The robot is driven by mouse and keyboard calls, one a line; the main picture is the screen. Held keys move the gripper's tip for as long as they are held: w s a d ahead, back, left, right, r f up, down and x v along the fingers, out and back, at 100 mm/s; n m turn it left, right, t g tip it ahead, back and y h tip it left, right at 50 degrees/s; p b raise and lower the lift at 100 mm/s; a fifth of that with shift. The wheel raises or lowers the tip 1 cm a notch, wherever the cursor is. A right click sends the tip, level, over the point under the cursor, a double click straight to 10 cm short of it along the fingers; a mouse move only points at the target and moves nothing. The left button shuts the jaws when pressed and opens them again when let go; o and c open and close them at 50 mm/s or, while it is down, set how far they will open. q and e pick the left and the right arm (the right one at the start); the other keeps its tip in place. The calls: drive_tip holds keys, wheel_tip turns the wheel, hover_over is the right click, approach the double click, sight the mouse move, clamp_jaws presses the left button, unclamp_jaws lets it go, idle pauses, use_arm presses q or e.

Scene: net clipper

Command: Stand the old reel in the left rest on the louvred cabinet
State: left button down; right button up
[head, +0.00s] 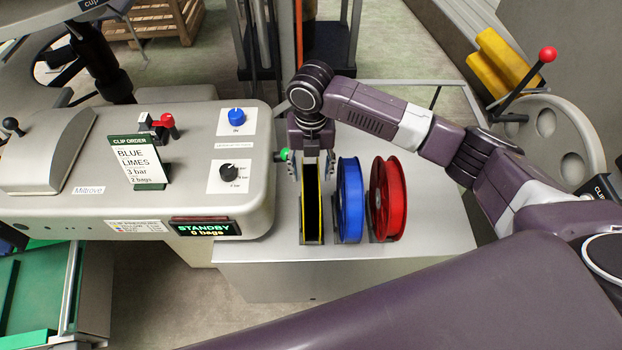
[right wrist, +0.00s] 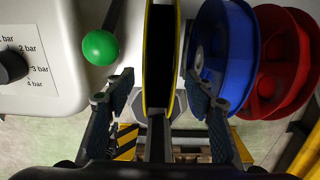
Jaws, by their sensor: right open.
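A narrow reel with a yellow rim and dark middle (head: 312,210) stands upright in the leftmost rest on the grey cabinet top (head: 430,235). The frames do not label it as the old reel. My right gripper (head: 312,170) points down over its top. In the right wrist view the open fingers (right wrist: 162,92) are on either side of the yellow-rimmed reel (right wrist: 149,60), with gaps on both sides. The foot of the rest is partly hidden. The right finger is close to the blue reel beside it. My left gripper is not in view.
A blue reel (head: 349,205) and a red reel (head: 390,200) stand upright to the right. A green knob (right wrist: 100,47) on a dark lever is close on the left. The control console (head: 200,215) borders the cabinet. The cabinet top is clear at right.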

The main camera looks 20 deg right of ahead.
wheel_tip(320, 180, up, 8)
drive_tip(key=b, duration=0.2)
drive_tip(key=shift+r, duration=0.25)
drive_tip(key=shift+s+f, duration=0.1)
